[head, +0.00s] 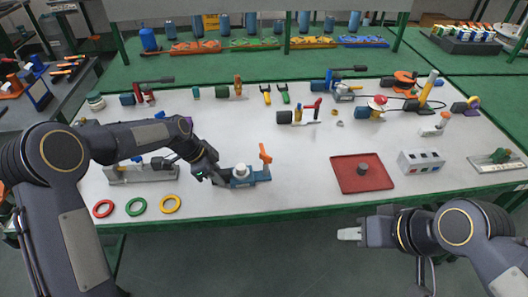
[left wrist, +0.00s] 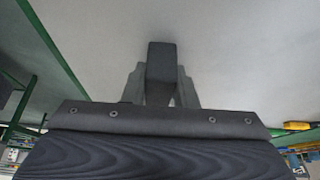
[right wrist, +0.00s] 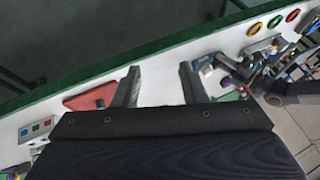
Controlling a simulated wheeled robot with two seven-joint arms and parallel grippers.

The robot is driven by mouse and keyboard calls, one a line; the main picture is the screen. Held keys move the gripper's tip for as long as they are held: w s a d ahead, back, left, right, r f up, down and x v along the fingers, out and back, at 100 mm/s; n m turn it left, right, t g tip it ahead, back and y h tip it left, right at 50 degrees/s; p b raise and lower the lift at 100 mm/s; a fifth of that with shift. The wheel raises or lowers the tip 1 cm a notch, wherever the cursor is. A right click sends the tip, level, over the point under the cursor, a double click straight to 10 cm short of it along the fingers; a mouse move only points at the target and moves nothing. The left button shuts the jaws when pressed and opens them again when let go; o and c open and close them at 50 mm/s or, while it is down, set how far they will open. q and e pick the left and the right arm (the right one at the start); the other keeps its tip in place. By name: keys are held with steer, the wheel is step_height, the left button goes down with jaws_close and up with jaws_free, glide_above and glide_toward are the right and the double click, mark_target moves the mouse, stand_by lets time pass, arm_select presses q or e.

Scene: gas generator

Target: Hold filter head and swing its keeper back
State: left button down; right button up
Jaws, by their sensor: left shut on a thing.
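A blue fixture (head: 258,176), which looks like the filter head's mount, lies near the table's front edge with a pale round cap (head: 241,171) on top. An upright orange lever (head: 265,154), likely the keeper, stands at its right end. My left gripper (head: 208,175) is at the fixture's left end. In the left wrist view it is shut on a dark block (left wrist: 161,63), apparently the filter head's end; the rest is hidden. My right gripper (head: 350,234) is open and empty, in front of the table edge; its spread fingers show in the right wrist view (right wrist: 158,88).
Red, green and yellow rings (head: 137,207) lie left of the fixture. A red tray (head: 349,181) holding a dark knob and a grey switch box (head: 421,164) are to the right. White table between lever and tray is clear.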

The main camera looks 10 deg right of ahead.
steer(key=w+r+n+g, duration=0.2)
steer(key=w+r+n, duration=0.15)
steer(key=w, duration=0.45)
steer(key=n+g+h, duration=0.3)
steer(key=n+h, duration=0.1)
steer(key=n, duration=0.3)
glide_toward(266, 155)
steer(key=shift+w+d+f, duration=0.1)
steer(key=shift+d, duration=0.1)
steer(key=shift+w+a+f+n, duration=0.1)
steer(key=shift+a+f+n, duration=0.05)
steer(key=shift+f+n, duration=0.1)
steer(key=shift+f, duration=4.4)
steer(key=shift+c, duration=0.5)
jaws_close()
